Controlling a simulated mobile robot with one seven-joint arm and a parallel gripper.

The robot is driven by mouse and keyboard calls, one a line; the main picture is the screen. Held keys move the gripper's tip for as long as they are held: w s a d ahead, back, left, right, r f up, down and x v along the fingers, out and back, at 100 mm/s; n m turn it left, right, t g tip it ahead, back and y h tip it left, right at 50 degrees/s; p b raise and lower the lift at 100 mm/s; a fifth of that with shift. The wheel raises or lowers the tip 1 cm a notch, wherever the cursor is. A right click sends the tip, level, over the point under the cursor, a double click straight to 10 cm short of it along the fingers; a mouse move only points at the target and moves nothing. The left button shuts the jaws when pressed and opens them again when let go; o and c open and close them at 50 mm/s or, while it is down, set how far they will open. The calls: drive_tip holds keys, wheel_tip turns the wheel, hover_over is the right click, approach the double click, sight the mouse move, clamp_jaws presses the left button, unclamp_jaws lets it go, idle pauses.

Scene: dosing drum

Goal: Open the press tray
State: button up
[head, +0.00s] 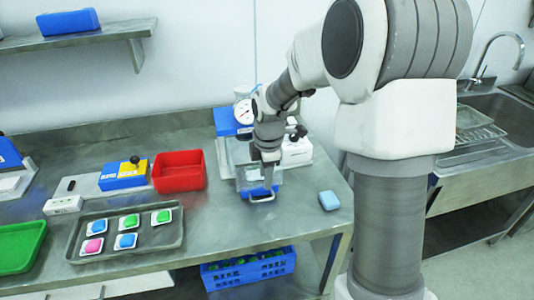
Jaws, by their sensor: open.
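The press stands at the back right of the steel table, with a blue top (229,123) and a round white gauge (243,111). At its lower front is a tray, a clear-walled box with a blue front (258,189) and a pale handle (261,199) facing the table's front edge. My gripper (268,182) points down right at this tray front, above or just behind the handle. It is open. The fingertips are small and partly merge with the tray, so contact with the handle cannot be told. My forearm hides part of the press.
A red bin (179,171), a blue-yellow device with a black knob (124,174) and a grey tray (82,240) with several colored pieces lie left. A blue crate (249,270) is below; a sink (510,118) stands right.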

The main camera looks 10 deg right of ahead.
wheel_tip(320, 180, up, 8)
drive_tip(key=s, duration=0.1)
drive_tip(key=shift+s+p, duration=0.2)
drive_tip(key=shift+p, duration=0.15)
drive_tip(key=shift+s+r, duration=0.1)
drive_tip(key=shift+r, duration=0.05)
drive_tip(key=s+r+m+t, duration=0.1)
drive_tip(key=s+r+m, duration=0.3)
drive_tip(key=s+m, duration=0.5)
drive_tip(key=s+r+m+t, duration=0.2)
drive_tip(key=s+r+m, duration=0.2)
drive_tip(key=s+m, duration=0.5)
drive_tip(key=s, duration=0.5)
drive_tip(key=shift+s+t, duration=0.15)
drive_tip(key=shift+t, duration=0.15)
